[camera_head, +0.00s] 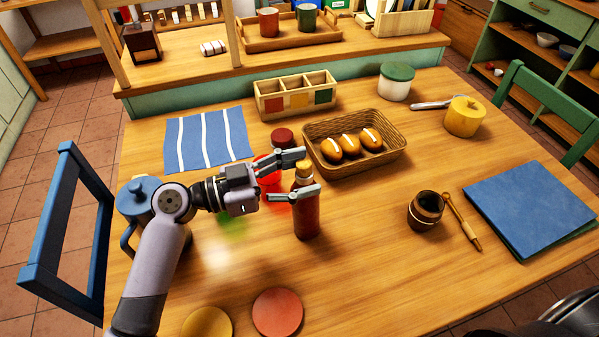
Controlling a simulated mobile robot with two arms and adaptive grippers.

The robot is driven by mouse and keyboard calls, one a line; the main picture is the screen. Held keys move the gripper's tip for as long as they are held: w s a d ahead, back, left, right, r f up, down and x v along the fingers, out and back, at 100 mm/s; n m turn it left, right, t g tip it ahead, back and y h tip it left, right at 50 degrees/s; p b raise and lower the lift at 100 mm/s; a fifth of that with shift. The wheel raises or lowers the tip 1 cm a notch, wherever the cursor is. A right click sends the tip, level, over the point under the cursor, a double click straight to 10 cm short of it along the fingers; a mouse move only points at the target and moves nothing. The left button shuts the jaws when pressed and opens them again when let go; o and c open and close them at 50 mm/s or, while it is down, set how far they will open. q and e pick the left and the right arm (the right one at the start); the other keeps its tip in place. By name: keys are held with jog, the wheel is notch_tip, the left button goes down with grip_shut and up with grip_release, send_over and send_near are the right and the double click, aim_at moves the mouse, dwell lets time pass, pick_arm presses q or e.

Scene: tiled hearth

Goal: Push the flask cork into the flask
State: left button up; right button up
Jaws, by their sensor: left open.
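The flask (306,215) is a dark red-brown bottle. It stands upright on the wooden table, just left of the middle. The flask cork (303,170) is a yellow-tan piece at the top of the flask's neck; how deep it sits cannot be told. My left gripper (310,171) comes in from the left and is open. One finger shows behind the cork and the other in front of the neck. Contact with either cannot be made out. My right gripper is not in view.
A basket (390,160) with bread rolls is close behind the flask. A blue teapot (138,200) stands left, beside my arm. A brown cup (425,210) stands to the right. Red and yellow discs (277,312) lie in front. The table between flask and cup is clear.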

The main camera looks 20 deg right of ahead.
pick_arm(q)
jog(key=shift+a+f, duration=0.15)
jog(key=shift+f, duration=0.05)
jog(key=a+b, duration=0.2)
jog(key=a, duration=0.2)
jog(key=shift+s+a, duration=0.1)
dwell(1.2)
notch_tip(320, 180, up, 10)
jog(key=shift+r, duration=0.25)
dwell(0.5)
dwell(0.8)
